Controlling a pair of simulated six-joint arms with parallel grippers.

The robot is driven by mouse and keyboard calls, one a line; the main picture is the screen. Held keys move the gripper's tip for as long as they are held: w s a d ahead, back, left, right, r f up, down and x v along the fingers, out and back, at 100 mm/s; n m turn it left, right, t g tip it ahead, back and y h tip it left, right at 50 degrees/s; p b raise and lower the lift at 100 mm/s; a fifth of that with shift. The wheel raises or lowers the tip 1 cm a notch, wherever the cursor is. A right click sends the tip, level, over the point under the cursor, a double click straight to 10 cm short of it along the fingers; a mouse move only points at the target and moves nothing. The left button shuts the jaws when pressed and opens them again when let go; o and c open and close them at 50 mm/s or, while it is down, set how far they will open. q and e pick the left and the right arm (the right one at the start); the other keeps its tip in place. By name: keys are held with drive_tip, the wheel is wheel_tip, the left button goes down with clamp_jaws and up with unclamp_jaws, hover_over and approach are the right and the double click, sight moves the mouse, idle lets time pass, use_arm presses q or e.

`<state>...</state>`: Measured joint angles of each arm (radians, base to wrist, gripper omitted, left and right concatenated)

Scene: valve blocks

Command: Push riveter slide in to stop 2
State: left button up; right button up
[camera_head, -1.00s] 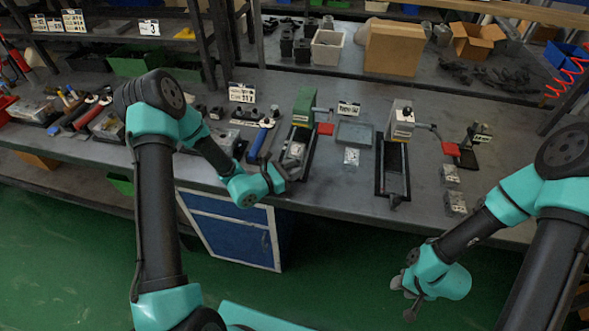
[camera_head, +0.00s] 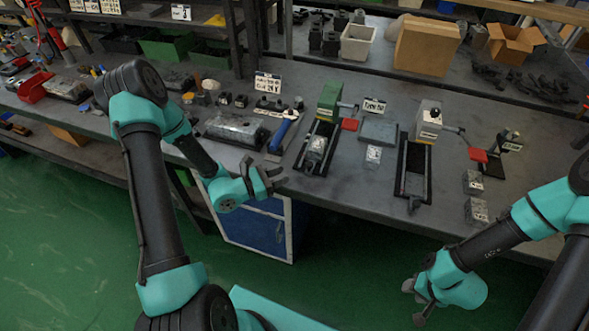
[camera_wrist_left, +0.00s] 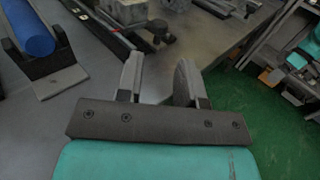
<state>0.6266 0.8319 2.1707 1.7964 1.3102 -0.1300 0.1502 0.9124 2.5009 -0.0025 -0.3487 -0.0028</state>
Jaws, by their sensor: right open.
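Two bench presses with slide tracks stand on the grey bench; I cannot read which is labelled riveter. The green press (camera_head: 329,98) has a dark track holding a grey metal block (camera_head: 316,147). The grey-white press (camera_head: 428,118) has a dark, empty-looking track (camera_head: 401,180) with a knob (camera_head: 413,204) at its front end. My left gripper (camera_head: 268,180) is open and empty at the bench's front edge, left of the green press's track. In the left wrist view its fingers (camera_wrist_left: 158,82) are apart, with a dark knob (camera_wrist_left: 160,30) beyond them. My right gripper (camera_head: 420,298) is open, low in front of the bench.
A blue-handled tool (camera_head: 283,132) lies left of the green press; its blue handle also shows in the left wrist view (camera_wrist_left: 27,28). A shallow grey tray (camera_head: 379,131) sits between the presses. Small metal blocks (camera_head: 475,211) lie at the right. Green floor is clear in front.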

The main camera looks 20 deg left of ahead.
use_arm(q)
drive_tip(key=v, duration=0.4)
drive_tip(key=shift+s+a, duration=0.3)
drive_tip(key=o, duration=0.3)
drive_tip(key=shift+d+r, duration=0.15)
drive_tip(key=shift+d, duration=0.1)
drive_tip(key=shift+w+d+r+m+g+h, duration=0.2)
drive_tip(key=shift+d+m+g+h, duration=0.1)
drive_tip(key=shift+m+g+h, duration=0.3)
drive_tip(key=w+d+r+m+g+y, duration=0.1)
drive_tip(key=w+r+m+g+y, duration=0.2)
drive_tip(key=w+r+m+g, duration=0.2)
drive_tip(key=w+d+r+m+g+y, duration=0.1)
drive_tip(key=w+r+m+g+y, duration=0.2)
drive_tip(key=w+r+m+g, duration=0.2)
drive_tip(key=w+d+r+m+g+y, duration=0.1)
drive_tip(key=w+r+m+g+y, duration=0.2)
drive_tip(key=w+r+m+g, duration=0.2)
drive_tip(key=shift+w+d+r+m+y, duration=0.35)
drive_tip(key=shift+w+r+m, duration=0.3)
drive_tip(key=shift+m, duration=0.25)
drive_tip(key=shift+s+d, duration=0.1)
